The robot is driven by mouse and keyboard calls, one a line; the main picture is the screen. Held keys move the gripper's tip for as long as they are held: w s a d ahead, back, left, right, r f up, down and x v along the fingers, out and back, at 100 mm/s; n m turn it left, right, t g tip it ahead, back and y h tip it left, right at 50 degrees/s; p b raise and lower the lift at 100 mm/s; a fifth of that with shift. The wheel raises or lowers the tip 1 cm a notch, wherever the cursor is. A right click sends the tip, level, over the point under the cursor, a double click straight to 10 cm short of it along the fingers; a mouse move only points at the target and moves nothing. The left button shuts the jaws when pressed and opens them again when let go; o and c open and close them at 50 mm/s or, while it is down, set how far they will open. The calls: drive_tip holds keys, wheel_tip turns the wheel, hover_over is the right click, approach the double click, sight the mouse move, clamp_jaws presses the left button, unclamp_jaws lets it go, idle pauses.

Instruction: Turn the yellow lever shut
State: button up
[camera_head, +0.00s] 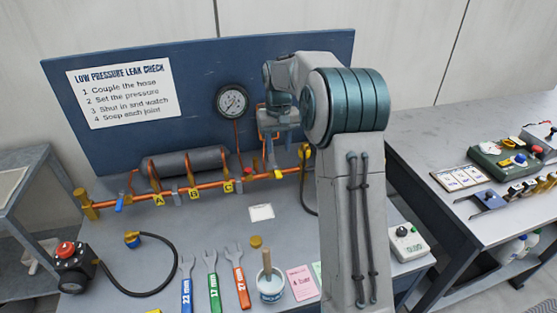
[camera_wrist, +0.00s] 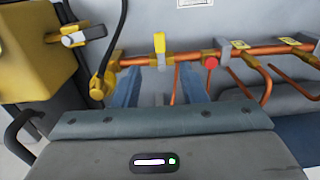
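The yellow lever (camera_wrist: 159,43) shows in the wrist view on the copper pipe (camera_wrist: 137,60), its yellow end standing across the pipe. My gripper (camera_wrist: 158,85) is open, with one blue finger on each side of the lever's line. The fingers look apart from the lever, and I see nothing held between them. In the head view my gripper (camera_head: 275,165) hangs at the right part of the pipe, left of my large arm link. The lever is too small and too covered to make out clearly there.
A red knob (camera_wrist: 211,62) sits right beside the lever. A black hose (camera_wrist: 112,45) and a yellow box (camera_wrist: 35,50) are at the left in the wrist view. A gauge (camera_head: 232,101) is on the blue panel. Wrenches (camera_head: 212,280) and a pot (camera_head: 270,285) stand in front.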

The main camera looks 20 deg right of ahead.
wheel_tip(320, 180, up, 4)
drive_tip(key=shift+r, duration=0.25)
drive_tip(key=s+a+r+t, duration=0.1)
drive_tip(key=s+a+r, duration=0.1)
drive_tip(key=s, duration=0.7)
drive_tip(key=s+a+r+t, duration=0.1)
drive_tip(key=s+a+r, duration=0.1)
drive_tip(key=s, duration=0.6)
drive_tip(key=s+f, duration=0.2)
drive_tip(key=s, duration=0.6)
drive_tip(key=s+f, duration=0.3)
drive_tip(key=s, duration=0.5)
drive_tip(key=shift+a+f+t, duration=0.35)
drive_tip(key=shift+t, duration=0.05)
drive_tip(key=shift+s, duration=0.1)
